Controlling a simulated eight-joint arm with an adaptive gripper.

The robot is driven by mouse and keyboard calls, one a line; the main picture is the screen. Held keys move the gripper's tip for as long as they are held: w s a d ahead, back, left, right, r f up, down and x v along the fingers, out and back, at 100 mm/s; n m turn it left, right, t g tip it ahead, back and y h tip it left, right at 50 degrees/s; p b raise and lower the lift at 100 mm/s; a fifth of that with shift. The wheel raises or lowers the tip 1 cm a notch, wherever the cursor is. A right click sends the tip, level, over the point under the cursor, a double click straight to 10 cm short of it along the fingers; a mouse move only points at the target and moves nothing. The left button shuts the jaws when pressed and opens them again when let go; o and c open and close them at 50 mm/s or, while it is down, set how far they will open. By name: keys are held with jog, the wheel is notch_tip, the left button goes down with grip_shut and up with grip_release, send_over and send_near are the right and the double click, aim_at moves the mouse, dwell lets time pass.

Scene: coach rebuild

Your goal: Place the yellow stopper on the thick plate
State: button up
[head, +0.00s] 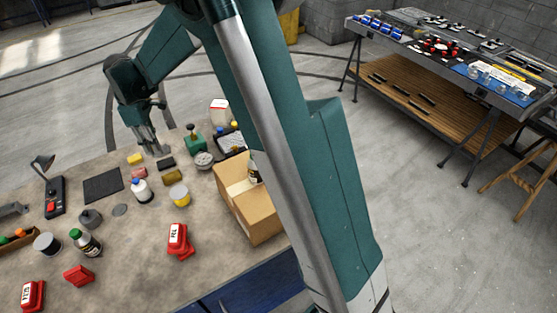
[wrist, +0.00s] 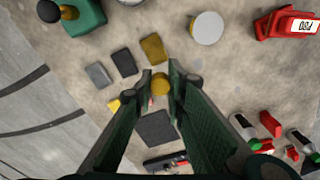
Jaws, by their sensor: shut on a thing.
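My gripper (wrist: 160,78) is shut on the yellow stopper (wrist: 160,86), which shows as a rounded yellow piece between the fingertips. In the head view my gripper (head: 154,149) is above the far part of the table, and the stopper cannot be made out there. Small flat blocks lie near it: a dark one (wrist: 124,62), a grey one (wrist: 98,75) and an olive-yellow one (wrist: 153,48). A larger dark square (wrist: 157,127) lies on the other side and also shows in the head view (head: 103,185). I cannot tell which of these is the thick plate.
A green-based object (wrist: 86,17), a pale round jar (wrist: 207,28) and a red case (wrist: 285,24) stand around. A cardboard box (head: 262,215) is at the table's right. Bottles and red pieces crowd the near left. Bare tabletop (head: 135,250) lies nearer the front.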

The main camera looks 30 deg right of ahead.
jog(key=s+d+m, duration=0.3)
jog(key=d, duration=0.9)
jog(key=s+d+m, duration=0.2)
jog(key=d+m, duration=0.1)
jog(key=d, duration=0.9)
jog(key=s+d+m, duration=0.3)
jog(key=d, duration=0.9)
jog(key=s+d+m, duration=0.4)
jog(key=s+d, duration=0.4)
jog(key=d, duration=0.4)
jog(key=shift+a+f, duration=0.15)
jog(key=shift+f, duration=1.2)
jog(key=shift+a+f, duration=0.1)
jog(key=shift+f, duration=1.2)
jog(key=shift+f, duration=2.95)
jog(key=shift+f, duration=2.05)
jog(key=shift+f+b, duration=0.2)
jog(key=shift+b, duration=0.15)
